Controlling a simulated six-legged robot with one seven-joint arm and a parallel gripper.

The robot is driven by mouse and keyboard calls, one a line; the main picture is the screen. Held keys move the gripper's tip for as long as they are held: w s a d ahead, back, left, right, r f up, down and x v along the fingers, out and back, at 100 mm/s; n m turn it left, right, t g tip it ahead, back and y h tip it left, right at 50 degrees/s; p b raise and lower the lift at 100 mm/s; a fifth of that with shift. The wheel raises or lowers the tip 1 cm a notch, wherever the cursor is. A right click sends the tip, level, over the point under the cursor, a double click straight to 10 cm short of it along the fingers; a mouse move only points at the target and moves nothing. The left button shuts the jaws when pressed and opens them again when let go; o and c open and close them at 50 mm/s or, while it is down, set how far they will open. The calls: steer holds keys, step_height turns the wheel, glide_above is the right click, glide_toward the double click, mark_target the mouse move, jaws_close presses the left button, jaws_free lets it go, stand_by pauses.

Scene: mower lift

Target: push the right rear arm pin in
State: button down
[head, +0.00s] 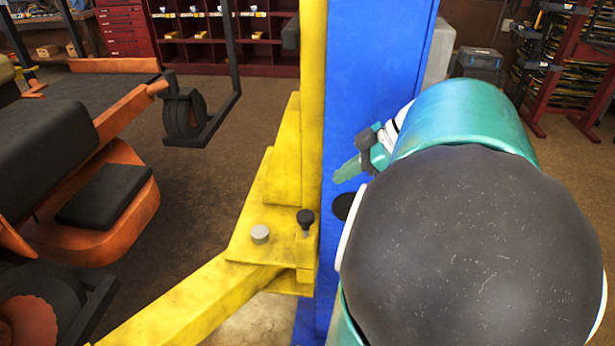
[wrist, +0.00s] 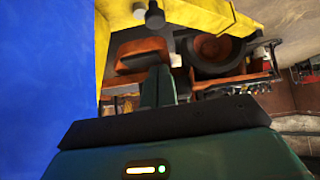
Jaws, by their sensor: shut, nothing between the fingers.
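The right rear arm pin shows as a black knob (head: 305,217) on a short stem, standing up from the yellow bracket at the inner end of the yellow lift arm (head: 190,300). In the wrist view a dark knob (wrist: 155,18) that looks like this pin is at the top edge, beyond my fingertips. My gripper (head: 340,174) is in front of the blue column, up and to the right of the pin and apart from it. In the wrist view my gripper (wrist: 158,72) has its fingers together and empty. My own arm hides part of the column.
The blue column (head: 375,60) stands right beside the pin, with a yellow upright (head: 313,90) along its left edge. A grey round stud (head: 260,234) is left of the pin. An orange mower (head: 105,200) stands at the left. Floor shows between mower and lift arm.

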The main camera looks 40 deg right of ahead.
glide_above(312, 216)
step_height(312, 216, down, 6)
step_height(312, 216, down, 4)
steer(key=shift+s+d+r, duration=0.1)
steer(key=shift+r, duration=0.1)
steer(key=shift+f, duration=0.5)
step_height(312, 216, down, 3)
steer(key=shift+f, duration=0.3)
steer(key=shift+r, duration=0.1)
